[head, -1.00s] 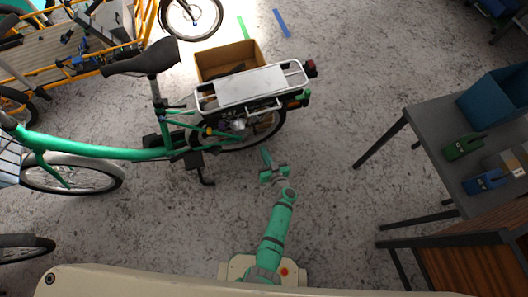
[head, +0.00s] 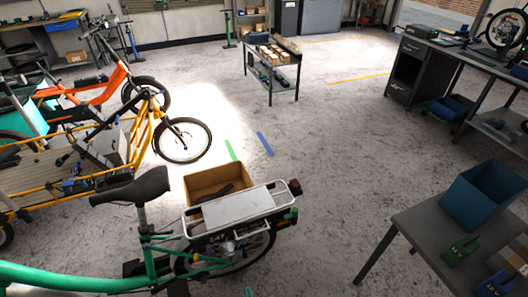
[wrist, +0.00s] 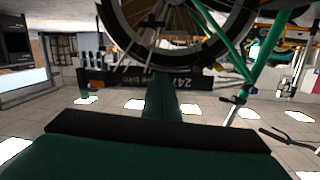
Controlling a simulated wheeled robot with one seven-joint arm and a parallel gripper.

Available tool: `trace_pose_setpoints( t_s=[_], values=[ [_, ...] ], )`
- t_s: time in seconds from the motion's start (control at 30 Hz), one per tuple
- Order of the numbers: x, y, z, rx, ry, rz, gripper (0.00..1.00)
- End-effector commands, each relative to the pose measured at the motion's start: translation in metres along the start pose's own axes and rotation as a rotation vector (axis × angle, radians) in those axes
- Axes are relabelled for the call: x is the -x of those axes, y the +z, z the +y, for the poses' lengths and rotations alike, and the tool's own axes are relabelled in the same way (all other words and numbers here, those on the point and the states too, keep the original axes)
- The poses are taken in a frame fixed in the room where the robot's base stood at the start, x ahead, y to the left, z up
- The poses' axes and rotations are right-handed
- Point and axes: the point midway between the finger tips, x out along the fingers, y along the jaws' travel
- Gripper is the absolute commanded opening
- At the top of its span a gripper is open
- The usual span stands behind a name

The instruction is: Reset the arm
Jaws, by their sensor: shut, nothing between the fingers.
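My gripper (wrist: 163,98) shows in the wrist view as a dark green finger shape rising from the broad green body with a black edge at the bottom. It is shut with nothing held. In the current head view the gripper cannot be made out, as the arm lies at or below the lower edge. The green bike (head: 150,262) stands at the lower left of the head view. Its wheel (wrist: 243,25) and green frame show at the top of the wrist view, which appears upside down.
A cardboard box (head: 205,185) sits behind the bike's rear rack (head: 240,208). A grey table (head: 425,225) with a blue bin (head: 482,190) and green tool (head: 460,250) stands at the right. A small table (head: 272,68) is farther back. The floor between is open.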

Motion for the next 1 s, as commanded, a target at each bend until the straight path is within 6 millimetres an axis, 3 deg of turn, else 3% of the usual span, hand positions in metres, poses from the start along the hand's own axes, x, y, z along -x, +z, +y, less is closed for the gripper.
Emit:
trace_pose_setpoints(
  t_s=[0.03, 0.2, 0.6, 0.8, 1.0],
  values=[
    [0.020, -0.008, -0.008, 0.002, 0.022, 0.011, 0.00],
    [0.078, -0.042, -0.020, 0.016, 0.100, 0.039, 0.00],
    [0.209, -0.139, -0.032, 0.038, 0.243, 0.017, 0.00],
    [0.260, -0.196, -0.035, 0.045, 0.274, -0.025, 0.00],
    [0.289, -0.239, -0.037, 0.052, 0.278, -0.062, 0.00]
  ],
)
